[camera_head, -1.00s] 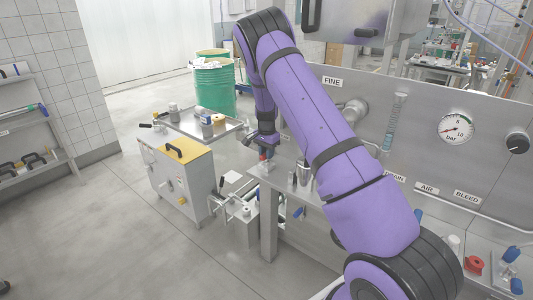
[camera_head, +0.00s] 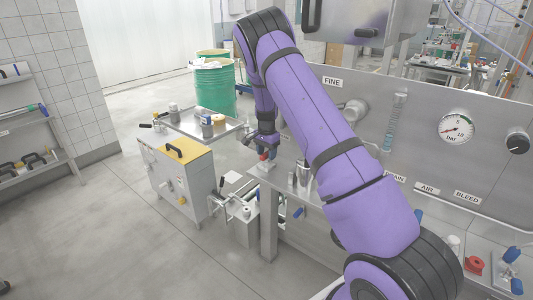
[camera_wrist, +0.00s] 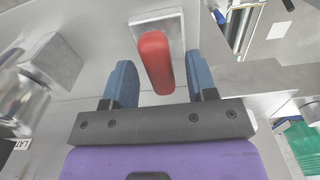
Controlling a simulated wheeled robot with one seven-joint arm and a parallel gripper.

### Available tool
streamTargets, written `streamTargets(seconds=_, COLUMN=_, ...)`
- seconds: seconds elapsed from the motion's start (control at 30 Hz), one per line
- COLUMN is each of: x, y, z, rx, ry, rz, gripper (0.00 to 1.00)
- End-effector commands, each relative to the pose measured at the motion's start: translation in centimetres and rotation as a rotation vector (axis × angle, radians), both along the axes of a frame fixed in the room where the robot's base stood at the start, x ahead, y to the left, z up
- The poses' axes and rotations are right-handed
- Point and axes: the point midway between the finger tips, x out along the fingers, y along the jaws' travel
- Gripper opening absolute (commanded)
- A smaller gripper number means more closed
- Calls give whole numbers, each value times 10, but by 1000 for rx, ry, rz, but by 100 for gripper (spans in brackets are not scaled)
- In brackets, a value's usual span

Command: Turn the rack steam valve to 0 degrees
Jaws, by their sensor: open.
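A red valve handle (camera_wrist: 156,62) on a light metal block (camera_wrist: 158,22) sits between the two blue fingers of my gripper (camera_wrist: 158,82) in the wrist view. The gripper is open, with a gap between the handle and each finger. In the head view my gripper (camera_head: 266,142) is low at the left end of the metal bench, and a small red part (camera_head: 264,156) shows just beneath it. No lettering naming this valve is readable, and the handle's angle is hard to judge.
Metal cups (camera_head: 303,172) stand on the bench right of the gripper. A yellow-topped cabinet (camera_head: 190,155) and green drums (camera_head: 214,88) are to the left. A back panel (camera_head: 430,90) with a pressure gauge (camera_head: 456,128) rises behind the bench.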

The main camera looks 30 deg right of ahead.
Motion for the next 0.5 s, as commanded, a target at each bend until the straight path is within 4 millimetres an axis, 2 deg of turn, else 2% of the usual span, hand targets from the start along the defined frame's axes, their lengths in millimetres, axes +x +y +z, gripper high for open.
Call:
streamTargets(seconds=0.17, x=1, y=0, z=19, rx=-1, ry=-3, rz=1, gripper=52)
streamTargets(seconds=0.5, x=1, y=0, z=81, rx=0, ry=-3, rz=0, gripper=52)
